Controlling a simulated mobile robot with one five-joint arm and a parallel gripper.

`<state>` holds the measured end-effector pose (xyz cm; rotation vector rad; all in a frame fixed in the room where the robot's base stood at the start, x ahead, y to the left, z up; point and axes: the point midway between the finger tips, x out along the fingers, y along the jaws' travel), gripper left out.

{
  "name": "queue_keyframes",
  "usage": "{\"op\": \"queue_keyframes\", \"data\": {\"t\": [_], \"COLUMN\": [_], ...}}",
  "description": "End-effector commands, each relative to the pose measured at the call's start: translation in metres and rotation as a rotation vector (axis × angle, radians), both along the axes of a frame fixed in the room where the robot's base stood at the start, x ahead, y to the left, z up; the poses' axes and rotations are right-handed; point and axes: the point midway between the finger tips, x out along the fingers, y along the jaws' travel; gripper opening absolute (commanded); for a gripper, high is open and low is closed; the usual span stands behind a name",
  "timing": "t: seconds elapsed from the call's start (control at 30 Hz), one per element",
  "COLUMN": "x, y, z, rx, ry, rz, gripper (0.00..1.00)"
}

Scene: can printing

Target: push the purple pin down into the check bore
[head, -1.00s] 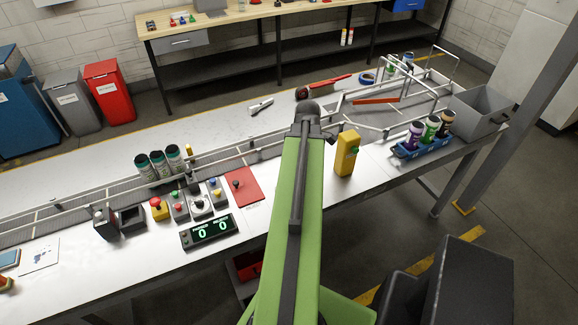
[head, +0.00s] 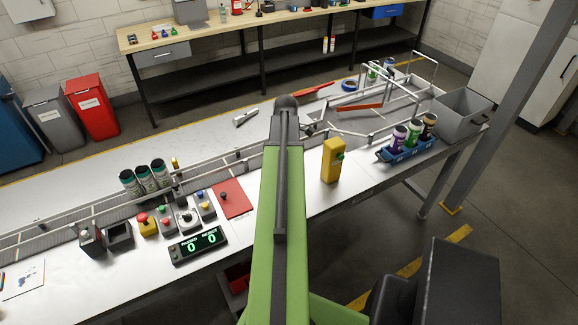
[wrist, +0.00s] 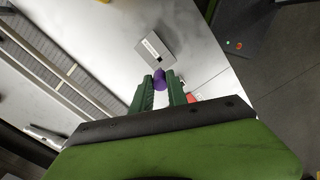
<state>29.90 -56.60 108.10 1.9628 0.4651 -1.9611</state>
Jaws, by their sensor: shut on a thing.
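The purple pin (wrist: 160,79) shows in the wrist view between the tips of my green gripper fingers (wrist: 161,85). My gripper is shut on it and the pin sticks out past the tips. Beyond the pin, over the white table top, is a flat grey block (wrist: 156,46) with a white label. The pin appears apart from the block. In the head view my arm hides the gripper and the pin.
In the head view, a conveyor (head: 60,222) with rails runs along the table. A yellow post (head: 332,160), a blue can tray (head: 408,150), a red mat (head: 231,198), several button boxes and a counter display (head: 197,245) stand on the table. A grey bin (head: 462,112) stands at right.

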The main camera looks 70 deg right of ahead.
Motion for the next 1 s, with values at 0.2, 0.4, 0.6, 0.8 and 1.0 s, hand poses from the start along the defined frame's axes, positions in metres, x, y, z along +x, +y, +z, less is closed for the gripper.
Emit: {"op": "queue_keyframes", "data": {"t": [0.2,0.4,0.6,0.8,1.0], "x": [0.000,0.000,0.000,0.000,0.000], "y": [0.000,0.000,0.000,0.000,0.000], "z": [-0.008,-0.028,-0.051,-0.059,-0.058], "rx": [0.000,0.000,0.000,0.000,0.000], "ry": [0.000,0.000,0.000,0.000,0.000], "rz": [0.000,0.000,0.000,0.000,0.000], "gripper": [0.00,0.00,0.00,0.00,0.00]}}
